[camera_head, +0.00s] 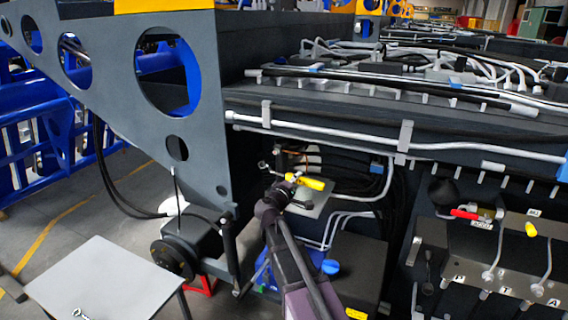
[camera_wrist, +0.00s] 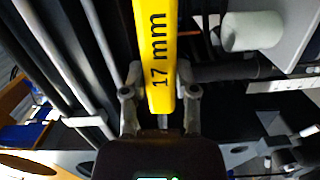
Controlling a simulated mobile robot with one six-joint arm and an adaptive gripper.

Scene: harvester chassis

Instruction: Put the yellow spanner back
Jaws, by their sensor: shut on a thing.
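The yellow spanner (camera_head: 311,184) is held in front of the chassis opening in the head view. In the wrist view its yellow handle (camera_wrist: 158,45) reads "17 mm" and runs up out of the picture between the fingers. My gripper (camera_head: 291,192) is shut on the handle, with a finger at each side of it in the wrist view (camera_wrist: 160,92).
A pale table (camera_head: 100,275) stands at lower left with a metal tool (camera_head: 82,314) at its front edge. At right, a dark panel (camera_head: 480,255) carries levers, one red-handled (camera_head: 465,214) and one yellow-tipped (camera_head: 531,229). Pipes and hoses (camera_head: 385,180) crowd the opening. Grey plate surrounds it.

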